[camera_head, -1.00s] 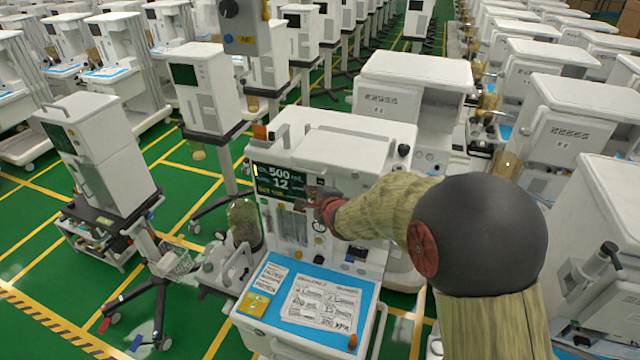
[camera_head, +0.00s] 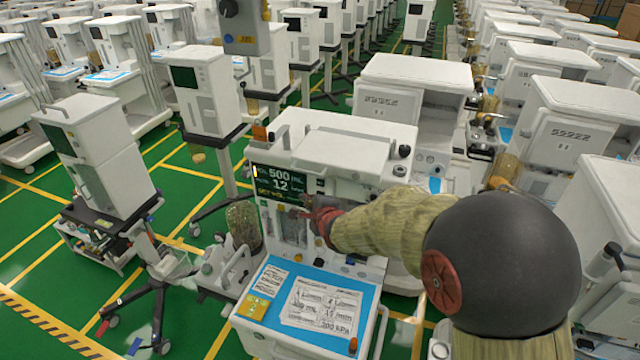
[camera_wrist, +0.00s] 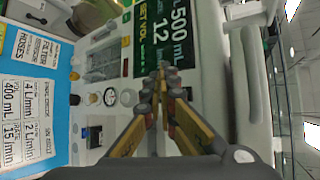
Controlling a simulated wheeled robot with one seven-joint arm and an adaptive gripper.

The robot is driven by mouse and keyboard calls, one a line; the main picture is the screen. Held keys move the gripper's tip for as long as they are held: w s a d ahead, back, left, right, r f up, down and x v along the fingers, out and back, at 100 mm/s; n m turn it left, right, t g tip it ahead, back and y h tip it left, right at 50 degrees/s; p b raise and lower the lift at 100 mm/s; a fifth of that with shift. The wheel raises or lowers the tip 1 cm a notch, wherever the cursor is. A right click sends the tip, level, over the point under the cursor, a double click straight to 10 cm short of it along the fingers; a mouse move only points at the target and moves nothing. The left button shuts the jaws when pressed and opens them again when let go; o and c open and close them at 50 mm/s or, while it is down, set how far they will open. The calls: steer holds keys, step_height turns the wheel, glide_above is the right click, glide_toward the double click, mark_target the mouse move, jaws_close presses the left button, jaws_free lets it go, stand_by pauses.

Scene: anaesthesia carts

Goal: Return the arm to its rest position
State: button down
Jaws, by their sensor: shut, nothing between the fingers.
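My gripper (camera_head: 310,211) is in front of the upper face of the nearest anaesthesia cart (camera_head: 350,170), by its dark display (camera_head: 278,184). The display reads 500 mL and 12. In the wrist view my gripper (camera_wrist: 160,85) has its yellow and grey fingers together with nothing between them, in front of the display (camera_wrist: 165,35). My arm reaches in from the right with a large dark round joint. I cannot tell from these views whether the fingertips touch the cart face.
A blue worktop (camera_head: 275,277) with printed sheets (camera_head: 322,303) and a yellow card (camera_head: 253,305) lies below my gripper. A glass canister (camera_head: 243,224) stands left of the cart. A monitor stand (camera_head: 95,150) is further left. Rows of carts fill the back; green floor lies left.

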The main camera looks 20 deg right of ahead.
steer(key=s+d+f+n+g+h, duration=0.1)
steer(key=s+d+f+n+g, duration=0.1)
steer(key=s+f+n+g, duration=0.55)
steer(key=s+f+n+b, duration=0.2)
steer(key=s+n+b, duration=0.4)
steer(key=s+b, duration=0.5)
steer(key=s+f+n+b, duration=0.2)
steer(key=s+n+b, duration=0.5)
steer(key=s, duration=1.3)
steer(key=b, duration=0.4)
steer(key=shift+s+a+f, duration=0.2)
steer(key=shift+s+f, duration=0.15)
steer(key=shift+f, duration=0.05)
